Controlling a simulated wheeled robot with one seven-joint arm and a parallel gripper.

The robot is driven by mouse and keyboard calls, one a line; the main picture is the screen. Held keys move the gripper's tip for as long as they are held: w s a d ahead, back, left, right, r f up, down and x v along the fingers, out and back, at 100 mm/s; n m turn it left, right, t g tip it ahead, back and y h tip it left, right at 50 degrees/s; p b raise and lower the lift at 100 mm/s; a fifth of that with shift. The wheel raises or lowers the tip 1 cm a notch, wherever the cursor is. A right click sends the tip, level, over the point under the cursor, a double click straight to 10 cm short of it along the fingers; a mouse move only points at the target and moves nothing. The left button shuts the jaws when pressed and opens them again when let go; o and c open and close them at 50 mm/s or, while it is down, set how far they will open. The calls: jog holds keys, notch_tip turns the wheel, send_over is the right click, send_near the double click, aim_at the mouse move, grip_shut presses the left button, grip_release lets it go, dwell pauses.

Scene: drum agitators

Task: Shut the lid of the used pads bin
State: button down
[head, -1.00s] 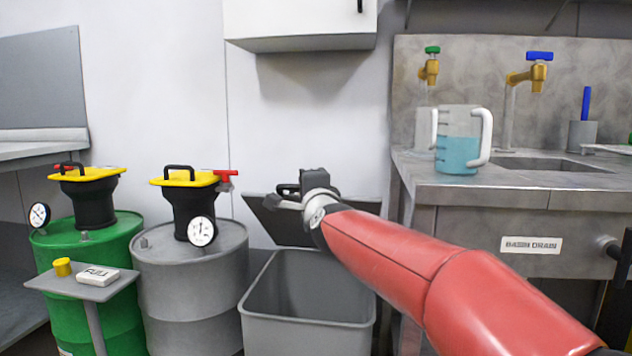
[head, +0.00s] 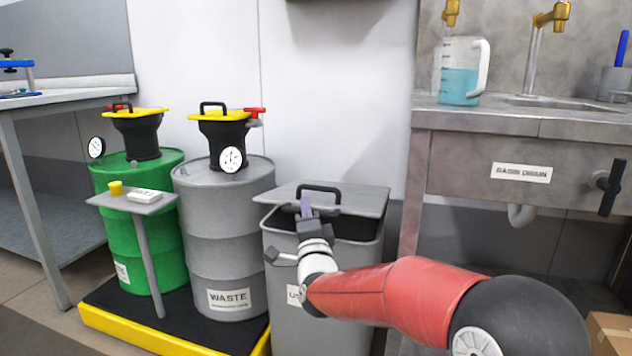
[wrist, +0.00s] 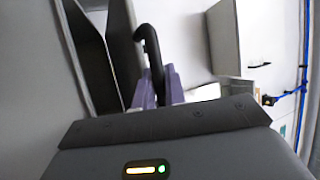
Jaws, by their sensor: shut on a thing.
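The used pads bin (head: 375,262) is a grey bin in the lower middle of the head view, its label partly hidden by my arm. Its grey lid (head: 362,198) is nearly level over the top, but a dark gap shows between it and the front rim. The lid has a black handle (head: 320,187). My gripper (head: 306,207) is at the front of the lid, shut on this handle. In the wrist view the purple fingers (wrist: 158,88) close around the black handle (wrist: 150,55), with the lid (wrist: 122,45) beside it.
A grey waste drum (head: 225,250) stands close left of the bin, with a green drum (head: 125,225) beyond it, both on a yellow-edged pallet (head: 150,340). A small stand (head: 135,203) is in front of them. A steel sink bench (head: 450,150) is to the right.

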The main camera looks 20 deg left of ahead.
notch_tip(320, 180, down, 8)
jog(key=n+t+y, duration=0.1)
jog(key=y, duration=0.1)
jog(key=shift+s+f+n+t, duration=0.2)
jog(key=shift+s+n+t, duration=0.1)
jog(key=shift+s+t, duration=0.1)
jog(key=shift+f, duration=0.1)
jog(key=c, duration=1.5)
grip_release()
jog(key=shift+o, duration=0.2)
jog(key=v, duration=0.7)
jog(key=shift+s+d, duration=0.2)
jog(key=shift+s, duration=0.1)
